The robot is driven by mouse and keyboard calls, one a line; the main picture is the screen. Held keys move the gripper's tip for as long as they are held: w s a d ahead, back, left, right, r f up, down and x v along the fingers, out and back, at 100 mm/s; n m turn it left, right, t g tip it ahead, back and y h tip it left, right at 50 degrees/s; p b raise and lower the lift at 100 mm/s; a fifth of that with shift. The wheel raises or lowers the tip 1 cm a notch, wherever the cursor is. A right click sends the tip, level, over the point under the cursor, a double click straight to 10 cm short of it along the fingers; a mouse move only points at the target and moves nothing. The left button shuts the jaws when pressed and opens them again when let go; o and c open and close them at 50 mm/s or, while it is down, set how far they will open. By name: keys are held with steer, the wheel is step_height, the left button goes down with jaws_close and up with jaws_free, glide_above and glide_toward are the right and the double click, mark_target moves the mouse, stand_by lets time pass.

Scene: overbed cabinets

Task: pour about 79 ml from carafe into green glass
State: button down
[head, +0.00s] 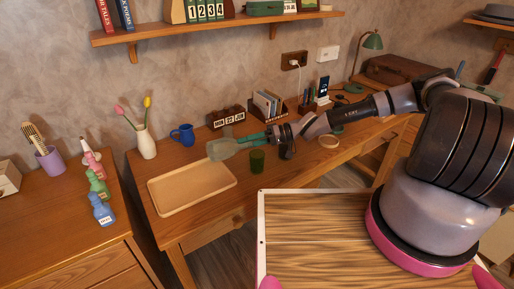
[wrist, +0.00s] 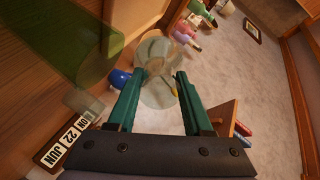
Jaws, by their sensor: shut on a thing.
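The clear, faintly greenish carafe (head: 221,150) is held above the desk, left of the green glass. It looks tilted in the head view, but its mouth and the liquid level are hard to make out. My gripper (head: 243,142) is shut on it, with the green fingers on either side of it in the wrist view (wrist: 155,88). The green glass (head: 257,161) stands upright on the desk, just right of the carafe and below my gripper. It looms large and translucent at the upper left of the wrist view (wrist: 70,40). I cannot tell what it contains.
A wooden tray (head: 161,209) lies to the left front. A blue mug (head: 183,134), a white vase (head: 146,143) with tulips and a date block (head: 226,117) stand behind. A desk organiser (head: 268,107) is at the back. Desk space right of the glass looks clear.

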steer(key=shift+d+r+y+b, duration=0.2)
steer(key=shift+y+b, duration=0.3)
steer(key=shift+b, duration=0.5)
steer(key=shift+s+a+b, duration=0.25)
steer(key=shift+a+b, duration=0.3)
steer(key=shift+a, duration=0.2)
steer(key=shift+r+y, duration=0.1)
steer(key=shift+y, duration=0.5)
stand_by(1.4)
